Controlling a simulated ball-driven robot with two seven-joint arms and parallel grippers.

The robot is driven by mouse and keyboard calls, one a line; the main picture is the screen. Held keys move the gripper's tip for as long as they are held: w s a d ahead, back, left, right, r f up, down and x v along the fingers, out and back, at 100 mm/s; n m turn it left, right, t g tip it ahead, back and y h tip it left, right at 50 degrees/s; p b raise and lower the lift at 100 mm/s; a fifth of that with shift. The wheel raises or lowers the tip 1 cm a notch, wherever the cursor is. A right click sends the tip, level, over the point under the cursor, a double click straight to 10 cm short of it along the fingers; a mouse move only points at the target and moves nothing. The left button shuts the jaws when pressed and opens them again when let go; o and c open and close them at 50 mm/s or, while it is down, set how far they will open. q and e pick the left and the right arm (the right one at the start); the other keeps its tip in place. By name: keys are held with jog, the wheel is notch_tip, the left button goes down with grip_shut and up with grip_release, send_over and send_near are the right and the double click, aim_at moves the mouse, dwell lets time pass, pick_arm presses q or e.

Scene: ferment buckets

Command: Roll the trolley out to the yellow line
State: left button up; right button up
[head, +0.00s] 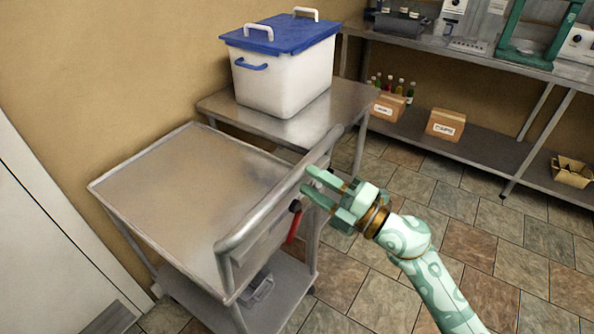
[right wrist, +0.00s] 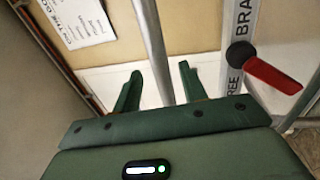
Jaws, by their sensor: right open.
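The trolley (head: 200,170) is a grey metal cart with a flat, empty top and a lower shelf. It stands by the tan wall. Its tubular push handle (head: 262,215) runs along the side facing my right arm. A red brake lever (head: 292,228) hangs below the handle; in the right wrist view the lever (right wrist: 272,75) sits on a lettered strip. My right gripper (head: 310,181) is open at the handle, beside the lever. In the right wrist view a grey bar (right wrist: 152,45) shows between the open fingers; I cannot tell whether they touch it. The yellow line and left gripper are out of view.
A metal table (head: 345,103) with a blue-lidded white bucket (head: 285,80) stands close behind the trolley. A shelf bench (head: 470,143) with boxes runs along the back right. A white door (head: 45,240) is at left. Tiled floor (head: 450,240) is clear at right.

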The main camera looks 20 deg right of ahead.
aim_at(297, 174)
jog(key=shift+x, duration=2.25)
grip_shut()
jog(key=shift+f, duration=0.1)
